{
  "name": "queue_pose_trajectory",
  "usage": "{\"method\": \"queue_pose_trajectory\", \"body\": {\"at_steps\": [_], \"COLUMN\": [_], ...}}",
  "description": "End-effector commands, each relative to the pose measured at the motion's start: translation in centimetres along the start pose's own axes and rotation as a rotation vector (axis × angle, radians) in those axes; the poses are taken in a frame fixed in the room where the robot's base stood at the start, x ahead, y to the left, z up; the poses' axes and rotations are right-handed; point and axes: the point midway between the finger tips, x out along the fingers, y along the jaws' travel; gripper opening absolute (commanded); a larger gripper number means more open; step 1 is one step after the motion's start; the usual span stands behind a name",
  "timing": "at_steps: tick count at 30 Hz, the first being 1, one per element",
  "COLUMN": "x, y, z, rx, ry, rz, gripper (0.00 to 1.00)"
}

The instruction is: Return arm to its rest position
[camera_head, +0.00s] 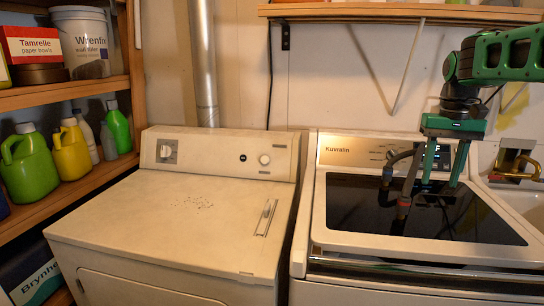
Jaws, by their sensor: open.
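My gripper (443,183) is at the right of the head view, at the end of my green and black arm. It points down over the dark glass lid (370,215) of the washer. Its two green fingers stand apart, and I see nothing held between them. I cannot tell how far the fingertips are above the lid.
Dark hoses (404,204) show just left of my gripper, over the lid. A brass faucet (515,172) and part of a pale sink are at the right edge. Shelves hold several jugs (28,168). A wooden shelf (400,11) runs above.

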Motion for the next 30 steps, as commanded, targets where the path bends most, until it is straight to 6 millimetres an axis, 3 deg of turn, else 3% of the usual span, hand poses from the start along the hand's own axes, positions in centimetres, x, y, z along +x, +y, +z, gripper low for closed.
{"method": "queue_pose_trajectory", "body": {"at_steps": [8,15,18,24,30], "x": [3.9,9.8,12.3,15.5,16.0], "y": [4.0,6.7,7.2,7.7,7.7], "z": [10.7,21.8,25.7,30.1,30.8], "rx": [0.106,0.201,0.23,0.261,0.265], "ry": [0.001,-0.004,-0.005,-0.011,-0.011], "rz": [0.002,-0.007,-0.013,-0.021,-0.022], "gripper": [0.43,0.43,0.43,0.43,0.43]}}
